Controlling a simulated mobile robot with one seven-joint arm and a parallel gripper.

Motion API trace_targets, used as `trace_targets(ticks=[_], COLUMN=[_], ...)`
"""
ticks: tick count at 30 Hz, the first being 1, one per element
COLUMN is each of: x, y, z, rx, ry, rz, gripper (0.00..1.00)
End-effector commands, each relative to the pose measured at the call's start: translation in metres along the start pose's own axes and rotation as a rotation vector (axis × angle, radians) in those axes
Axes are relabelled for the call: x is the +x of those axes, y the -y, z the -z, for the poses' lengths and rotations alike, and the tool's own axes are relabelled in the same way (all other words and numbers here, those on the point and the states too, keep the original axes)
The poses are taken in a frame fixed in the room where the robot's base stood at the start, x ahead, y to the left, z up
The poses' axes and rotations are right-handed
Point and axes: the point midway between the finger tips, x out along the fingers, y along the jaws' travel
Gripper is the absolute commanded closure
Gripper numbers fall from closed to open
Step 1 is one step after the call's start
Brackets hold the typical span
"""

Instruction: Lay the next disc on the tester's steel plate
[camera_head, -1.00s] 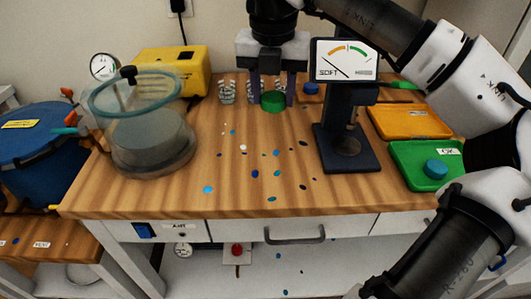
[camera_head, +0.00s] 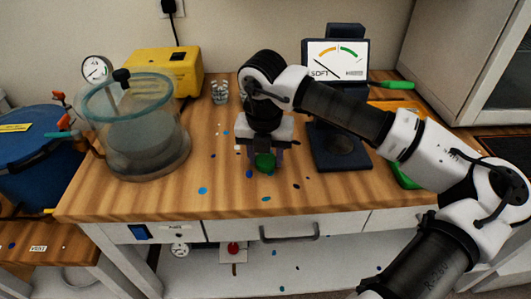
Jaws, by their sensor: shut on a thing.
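My gripper (camera_head: 264,158) points down over the middle of the wooden bench, shut on a green disc (camera_head: 264,163). The disc shows between the fingertips, a little above the bench top as far as I can tell. The tester (camera_head: 338,66) stands to the right, with a dial reading toward SOFT. Its dark base with the steel plate (camera_head: 341,145) lies right of my gripper. I see no disc on the plate. My arm crosses in front of the tester's column and hides part of it.
A glass vacuum chamber (camera_head: 134,125) stands at the left, with a yellow pump (camera_head: 168,72) behind it. A clear cup (camera_head: 220,92) stands at the back. A green tray (camera_head: 404,178) and an orange tray (camera_head: 392,105) at the right are mostly hidden by my arm. Small blue spots dot the bench.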

Motion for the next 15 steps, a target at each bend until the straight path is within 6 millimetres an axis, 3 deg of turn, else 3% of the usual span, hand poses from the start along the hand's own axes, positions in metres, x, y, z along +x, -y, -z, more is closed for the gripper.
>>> trace_targets(ticks=[9,10,15], x=[0.0037,0.0024,0.0018], y=[0.0001,0.0001,0.0001], z=[0.0003,0.0001,0.0001], rx=[0.001,0.001,0.001], ry=[0.000,0.000,0.000], rz=[0.000,0.000,0.000], gripper=[0.79,0.54,0.35])
